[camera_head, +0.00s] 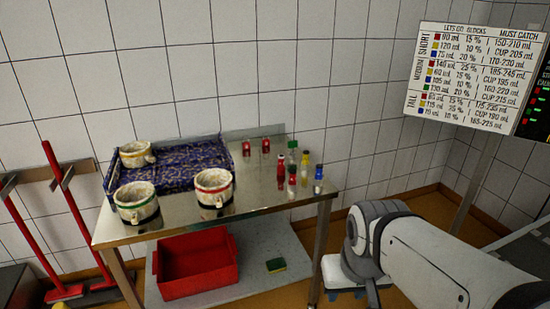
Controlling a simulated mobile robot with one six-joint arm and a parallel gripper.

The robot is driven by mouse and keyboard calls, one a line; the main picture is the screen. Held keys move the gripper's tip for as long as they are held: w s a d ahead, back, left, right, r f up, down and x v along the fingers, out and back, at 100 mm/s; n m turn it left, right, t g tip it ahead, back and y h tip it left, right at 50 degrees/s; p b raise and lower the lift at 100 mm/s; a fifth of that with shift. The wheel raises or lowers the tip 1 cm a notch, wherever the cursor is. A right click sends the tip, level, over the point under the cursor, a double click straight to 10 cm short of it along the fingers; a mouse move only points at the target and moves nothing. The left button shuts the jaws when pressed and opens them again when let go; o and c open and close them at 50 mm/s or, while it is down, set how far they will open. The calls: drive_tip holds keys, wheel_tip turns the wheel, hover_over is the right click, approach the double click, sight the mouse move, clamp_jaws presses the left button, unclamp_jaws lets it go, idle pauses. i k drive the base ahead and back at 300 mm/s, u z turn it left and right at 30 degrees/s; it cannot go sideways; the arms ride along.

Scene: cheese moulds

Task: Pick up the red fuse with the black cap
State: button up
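Several small coloured bottle-like pieces stand upright at the right end of the steel table (262,198). Two of them are red: a taller red piece (281,172) and a shorter red piece (292,181) to its right. The cap colours are too small to tell surely, so I cannot say which one has the black cap. A yellow piece (304,168), a blue piece (318,181) and a green piece (293,151) stand close by. My arm shows at the lower right, apart from the table; its gripper fingers are not visible.
Three banded pots, a left front pot (138,211), a right front pot (213,194) and a back pot (136,158), stand around a blue patterned tray (185,170). A red crate (197,282) and a sponge (276,265) lie on the lower shelf. A sign (472,75) stands right.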

sight(292, 181)
drive_tip(key=u, duration=0.2)
drive_tip(key=i, duration=1.05)
drive_tip(key=u, duration=0.3)
